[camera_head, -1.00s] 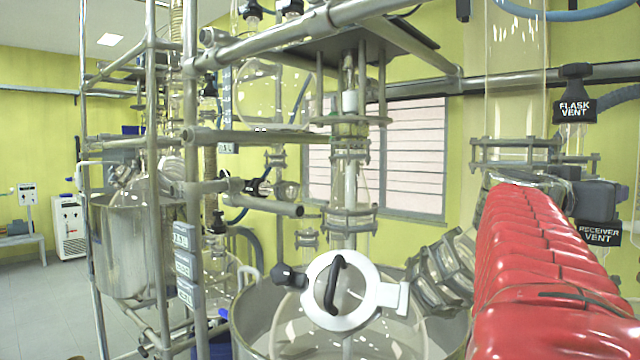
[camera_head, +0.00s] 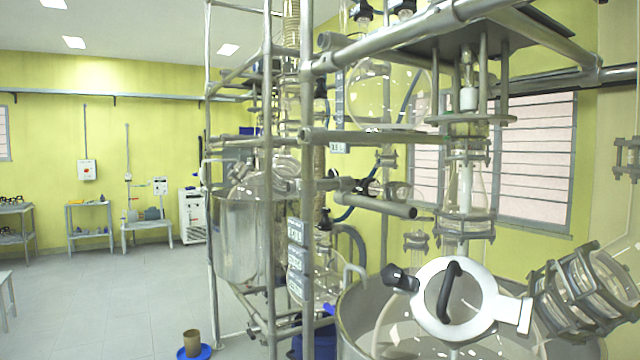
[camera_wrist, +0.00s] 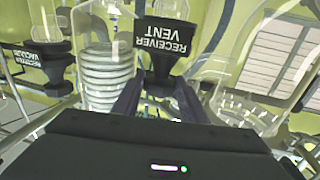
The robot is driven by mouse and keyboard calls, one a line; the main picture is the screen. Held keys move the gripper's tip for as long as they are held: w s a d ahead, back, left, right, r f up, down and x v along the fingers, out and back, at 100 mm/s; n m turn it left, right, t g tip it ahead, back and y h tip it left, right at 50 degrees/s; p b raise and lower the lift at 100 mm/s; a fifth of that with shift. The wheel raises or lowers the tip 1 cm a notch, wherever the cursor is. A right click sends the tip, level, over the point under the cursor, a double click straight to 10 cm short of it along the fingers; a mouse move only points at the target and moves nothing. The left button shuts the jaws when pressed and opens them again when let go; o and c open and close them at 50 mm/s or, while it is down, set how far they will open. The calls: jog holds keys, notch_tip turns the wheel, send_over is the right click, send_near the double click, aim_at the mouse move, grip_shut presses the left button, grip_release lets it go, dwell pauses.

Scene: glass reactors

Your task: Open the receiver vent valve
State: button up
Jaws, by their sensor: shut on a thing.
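The receiver vent valve (camera_wrist: 166,38) is a black handle with a white RECEIVER VENT label, which appears upside down at the top middle of the wrist view. My gripper (camera_wrist: 157,92) is shut on its narrower lower part, with a dark finger on each side. The black gripper body hides the area below. How far the valve is turned cannot be told. Neither the valve nor my gripper is in the head view now.
Another black handle, labelled RECEIVER VACUUM (camera_wrist: 42,60), is at the left of the wrist view, close to a ribbed glass column (camera_wrist: 105,75). The head view shows a steel-pipe frame (camera_head: 307,190), a reactor with a white lid (camera_head: 458,300), and open floor (camera_head: 120,300) at left.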

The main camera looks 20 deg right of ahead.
jog(key=o, duration=1.1)
jog(key=shift+c, duration=0.2)
jog(key=shift+w+m+g, duration=0.2)
jog(key=shift+m+g, duration=0.4)
jog(key=shift+g, duration=0.4)
jog(key=shift+w+m+g+y, duration=0.15)
jog(key=shift+m+g+y, duration=0.15)
jog(key=shift+m+g, duration=0.95)
jog(key=shift+w+d+m+g+y, duration=0.1)
jog(key=shift+m+g+y, duration=0.35)
jog(key=shift+g, duration=0.6)
jog(key=shift+w+d+m+g+y, duration=0.1)
jog(key=shift+m+g+y, duration=0.3)
jog(key=shift+g, duration=0.6)
jog(key=shift+m+g, duration=0.4)
